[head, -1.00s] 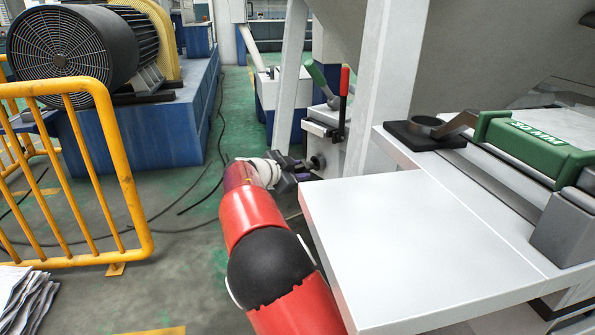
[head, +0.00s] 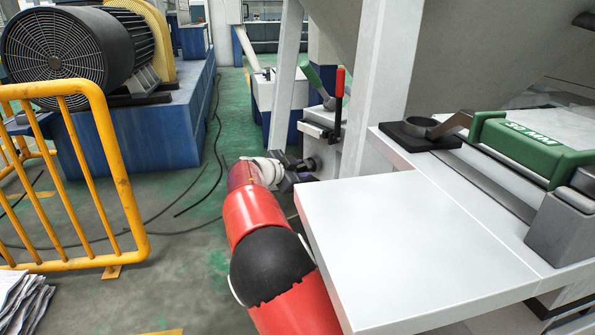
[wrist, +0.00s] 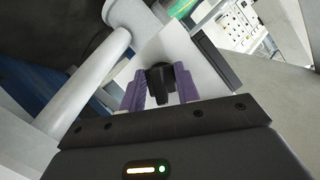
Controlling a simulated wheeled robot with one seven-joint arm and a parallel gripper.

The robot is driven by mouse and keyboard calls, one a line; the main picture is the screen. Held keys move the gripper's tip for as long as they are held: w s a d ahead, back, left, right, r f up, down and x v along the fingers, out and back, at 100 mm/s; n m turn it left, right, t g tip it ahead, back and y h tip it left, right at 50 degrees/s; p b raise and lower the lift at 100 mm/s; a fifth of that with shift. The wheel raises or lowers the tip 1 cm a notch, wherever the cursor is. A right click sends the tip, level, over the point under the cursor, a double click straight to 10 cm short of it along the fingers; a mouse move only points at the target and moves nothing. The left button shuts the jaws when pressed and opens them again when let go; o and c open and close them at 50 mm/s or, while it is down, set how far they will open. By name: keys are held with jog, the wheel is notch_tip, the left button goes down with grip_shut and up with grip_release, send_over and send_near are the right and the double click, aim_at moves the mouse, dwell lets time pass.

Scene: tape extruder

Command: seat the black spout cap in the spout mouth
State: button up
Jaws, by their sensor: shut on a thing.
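The black spout cap (wrist: 159,84) shows in the wrist view between the two purple fingers of my gripper (wrist: 160,92). The gripper is shut on it, and the cap faces a pale grey machine surface. The spout mouth cannot be made out in the wrist view; the cap and fingers cover what lies straight ahead. In the head view my gripper (head: 298,175) is at the end of the red arm, close to the white machine body. A small round dark part (head: 311,163) shows just beyond the fingers; I cannot tell whether it is the spout or the cap.
A white table (head: 400,235) stands right of the arm, its corner near my gripper. A red-handled lever (head: 339,90) rises above the gripper. A white pipe (wrist: 82,75) runs left of the fingers. A yellow rail (head: 105,160) stands left; the floor between is mostly open.

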jog(key=shift+w+d, duration=0.3)
jog(key=shift+d, duration=0.05)
jog(key=o, duration=1)
jog(key=shift+o, duration=0.2)
jog(key=v, duration=0.7)
jog(key=shift+s+a+r, duration=0.2)
jog(key=shift+s, duration=0.1)
